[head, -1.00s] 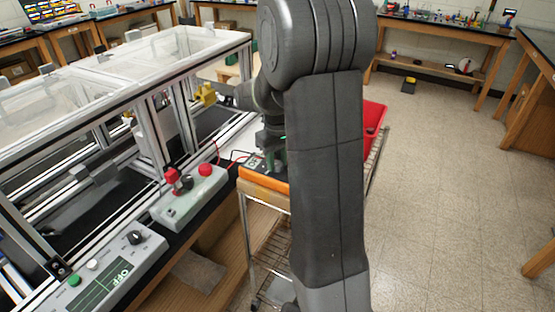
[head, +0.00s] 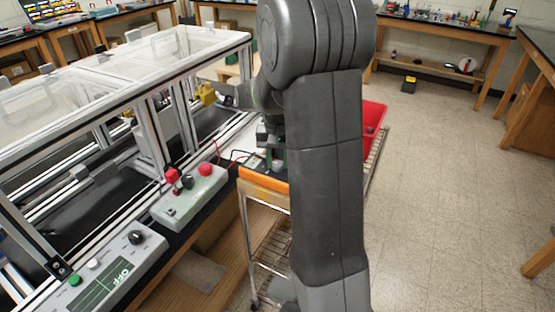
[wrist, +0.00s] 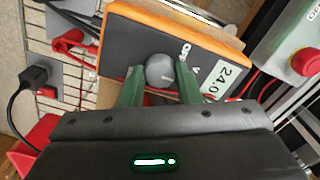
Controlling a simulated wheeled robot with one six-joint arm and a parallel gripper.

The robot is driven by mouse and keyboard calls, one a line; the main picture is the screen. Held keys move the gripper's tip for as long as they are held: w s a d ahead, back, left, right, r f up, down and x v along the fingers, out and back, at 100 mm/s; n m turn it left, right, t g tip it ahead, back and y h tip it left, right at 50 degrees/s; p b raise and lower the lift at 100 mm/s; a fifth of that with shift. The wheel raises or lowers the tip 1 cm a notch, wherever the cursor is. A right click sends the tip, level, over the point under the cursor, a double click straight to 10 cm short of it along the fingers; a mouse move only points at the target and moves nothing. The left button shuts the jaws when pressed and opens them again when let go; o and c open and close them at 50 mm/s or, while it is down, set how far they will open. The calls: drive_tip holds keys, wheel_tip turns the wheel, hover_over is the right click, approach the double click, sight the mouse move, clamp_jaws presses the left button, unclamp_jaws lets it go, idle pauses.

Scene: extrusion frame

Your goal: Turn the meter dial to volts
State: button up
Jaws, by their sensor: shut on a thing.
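The meter is a dark-faced box with an orange casing (wrist: 204,32); in the head view its orange side (head: 262,178) shows on the cart. Its round grey dial (wrist: 160,70) sits between the two green fingers of my gripper (wrist: 160,80), which is shut on it. A small light mark on the dial lies toward its lower right. The printed OFF and V are right of the dial. In the head view my arm hides much of the meter and gripper.
The meter rests on a wire cart (head: 262,225) with a wooden top. A grey box with red knobs (head: 188,195) and an OFF panel (head: 105,268) stand left. A red bin (head: 373,117) is behind my arm. Red leads run near the meter. Open floor lies right.

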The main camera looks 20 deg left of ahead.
sight(278, 163)
idle(0.4)
drive_tip(key=o, duration=1)
wheel_tip(278, 163, up, 14)
drive_tip(key=shift+f+b, duration=0.1)
drive_tip(key=shift+b, duration=0.35)
wheel_tip(278, 163, down, 14)
drive_tip(key=shift+r+p, duration=0.1)
drive_tip(key=shift+p, duration=0.35)
